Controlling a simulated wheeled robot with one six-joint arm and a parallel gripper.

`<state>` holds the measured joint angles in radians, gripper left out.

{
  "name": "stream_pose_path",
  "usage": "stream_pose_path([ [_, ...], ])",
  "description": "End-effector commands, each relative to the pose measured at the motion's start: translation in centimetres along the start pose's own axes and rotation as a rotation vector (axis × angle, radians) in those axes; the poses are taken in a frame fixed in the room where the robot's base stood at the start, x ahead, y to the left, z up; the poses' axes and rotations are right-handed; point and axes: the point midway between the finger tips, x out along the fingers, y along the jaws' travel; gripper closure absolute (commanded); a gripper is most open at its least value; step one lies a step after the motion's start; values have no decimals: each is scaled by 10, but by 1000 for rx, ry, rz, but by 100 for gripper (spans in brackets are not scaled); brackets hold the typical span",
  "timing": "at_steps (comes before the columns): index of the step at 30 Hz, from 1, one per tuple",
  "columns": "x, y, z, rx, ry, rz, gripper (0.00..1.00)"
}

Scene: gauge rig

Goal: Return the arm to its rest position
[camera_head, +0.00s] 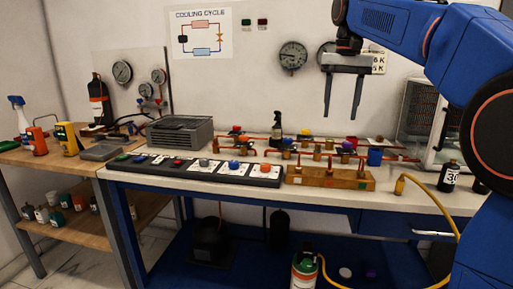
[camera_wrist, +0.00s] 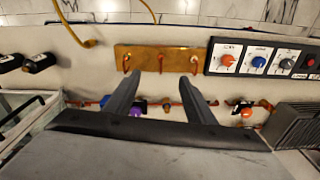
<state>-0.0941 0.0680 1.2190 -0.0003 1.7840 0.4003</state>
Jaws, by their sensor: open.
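My gripper (camera_head: 342,97) hangs from my blue arm at the upper right in the head view, fingers pointing down. It is open and empty, above the rear part of the white bench (camera_head: 412,187), in front of the wall. In the wrist view the two dark fingers of my gripper (camera_wrist: 166,92) are spread apart, with bench, pipes and valves below between them. Nothing is held. My arm covers part of the right side of the head view.
Below the gripper are copper pipes with coloured valves (camera_head: 237,141) and a wooden block (camera_head: 330,178). A control strip (camera_head: 195,168) and grey unit (camera_head: 180,131) stand left. A glass-fronted cabinet (camera_head: 418,108) and dark bottle (camera_head: 449,176) stand right. A yellow hose (camera_head: 428,193) hangs over the edge.

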Motion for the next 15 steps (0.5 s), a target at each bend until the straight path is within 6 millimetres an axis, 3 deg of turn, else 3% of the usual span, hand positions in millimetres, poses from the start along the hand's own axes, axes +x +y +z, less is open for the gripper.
stream_pose_path([
  [8,32,36,62,-61,65,-22,50],
  [15,76,68,121,-117,127,-37,50],
])
